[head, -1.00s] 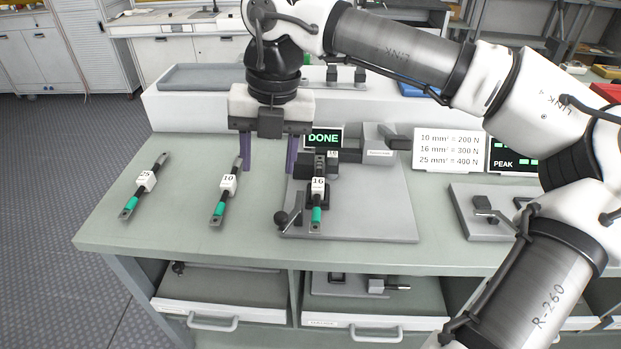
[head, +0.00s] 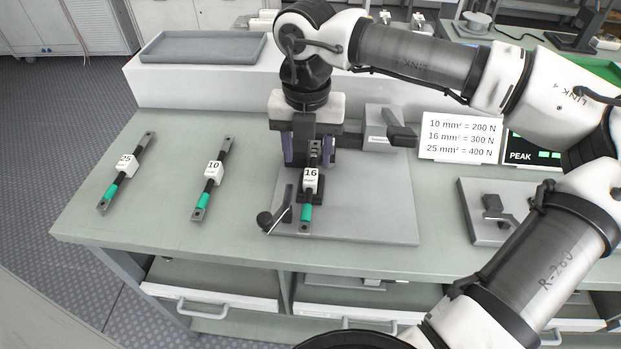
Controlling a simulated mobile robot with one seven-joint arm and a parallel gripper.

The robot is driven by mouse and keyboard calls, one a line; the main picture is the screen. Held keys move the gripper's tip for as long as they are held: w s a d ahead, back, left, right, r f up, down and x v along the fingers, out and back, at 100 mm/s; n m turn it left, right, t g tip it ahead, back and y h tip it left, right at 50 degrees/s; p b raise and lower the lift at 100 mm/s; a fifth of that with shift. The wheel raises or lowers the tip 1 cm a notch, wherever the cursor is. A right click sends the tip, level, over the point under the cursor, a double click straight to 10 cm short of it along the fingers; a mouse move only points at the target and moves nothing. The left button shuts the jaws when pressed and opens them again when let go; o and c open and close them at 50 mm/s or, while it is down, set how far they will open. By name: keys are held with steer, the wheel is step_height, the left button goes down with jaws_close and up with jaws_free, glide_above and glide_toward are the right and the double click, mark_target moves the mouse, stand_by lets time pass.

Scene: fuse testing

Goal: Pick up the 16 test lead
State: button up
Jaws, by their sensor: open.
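The 16 test lead (head: 310,181) lies on the test fixture (head: 375,200), with its white label marked 16 and its green end toward the table's front. My gripper (head: 308,152) points down over the fixture at the lead's far end, its purple fingers open on either side of that end. Whether the fingers touch the lead cannot be told. The 10 test lead (head: 213,172) and the 25 test lead (head: 126,167) lie on the bench top to the left.
A lever with a black knob (head: 265,220) stands at the fixture's front left. A grey block (head: 385,128) stands behind right, near the force sign (head: 460,138). A second fixture (head: 480,225) is at right. The bench's left side has free room.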

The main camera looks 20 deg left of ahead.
mark_target(310, 177)
steer(key=f, duration=0.1)
steer(key=f+p, duration=0.1)
steer(key=f, duration=0.2)
steer(key=shift+s+d+f+p, duration=0.25)
steer(key=shift+d+f+p, duration=0.05)
steer(key=shift+d+f, duration=0.1)
steer(key=shift+f, duration=0.35)
steer(key=shift+c, duration=0.4)
jaws_close()
